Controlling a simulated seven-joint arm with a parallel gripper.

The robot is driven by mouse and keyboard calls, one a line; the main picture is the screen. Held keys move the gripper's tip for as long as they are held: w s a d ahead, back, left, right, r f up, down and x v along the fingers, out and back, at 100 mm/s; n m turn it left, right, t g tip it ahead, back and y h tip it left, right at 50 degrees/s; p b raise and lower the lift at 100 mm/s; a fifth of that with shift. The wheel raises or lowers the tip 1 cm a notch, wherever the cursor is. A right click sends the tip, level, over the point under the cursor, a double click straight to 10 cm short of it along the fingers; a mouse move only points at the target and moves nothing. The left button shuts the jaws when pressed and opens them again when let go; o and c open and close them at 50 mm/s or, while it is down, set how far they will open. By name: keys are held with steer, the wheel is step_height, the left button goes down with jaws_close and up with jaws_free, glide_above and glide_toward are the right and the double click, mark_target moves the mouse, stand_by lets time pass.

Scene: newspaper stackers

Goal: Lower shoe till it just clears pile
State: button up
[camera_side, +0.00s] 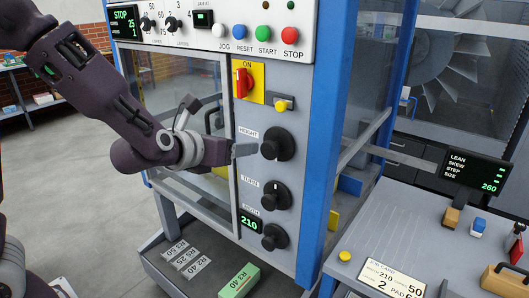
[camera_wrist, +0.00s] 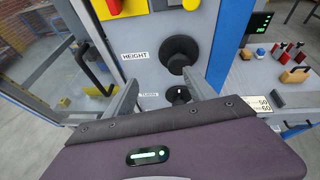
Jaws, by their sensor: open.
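The black HEIGHT knob (camera_side: 279,144) is the top one of three dials on the grey panel. My gripper (camera_side: 247,149) is close to its left side in the side view; whether it touches cannot be told. In the wrist view my gripper (camera_wrist: 165,90) has its two grey fingers spread apart with nothing between them. The HEIGHT knob (camera_wrist: 180,52) shows just beyond the fingertips, above the TURN knob (camera_wrist: 177,94). I cannot make out the shoe or the pile in either view.
The TURN knob (camera_side: 274,195) and a lower dial (camera_side: 274,237) beside a green 210 display (camera_side: 249,223) sit below. A red switch on yellow (camera_side: 246,83) and a small yellow-tipped lever (camera_side: 283,104) are above. A grey side table (camera_side: 400,225) stands right.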

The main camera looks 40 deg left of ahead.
mark_target(268, 151)
steer(key=w+d+f, duration=0.1)
steer(key=w, duration=0.1)
steer(key=w+d+f+m+h, duration=0.1)
steer(key=w, duration=0.2)
steer(key=w+d+f+m, duration=0.1)
steer(key=w, duration=0.1)
steer(key=shift+w+f+h, duration=0.3)
steer(key=shift+w+f, duration=0.1)
steer(key=shift+c, duration=0.4)
steer(key=c, duration=1.3)
steer(key=shift+o, duration=0.2)
steer(key=shift+m, duration=0.3)
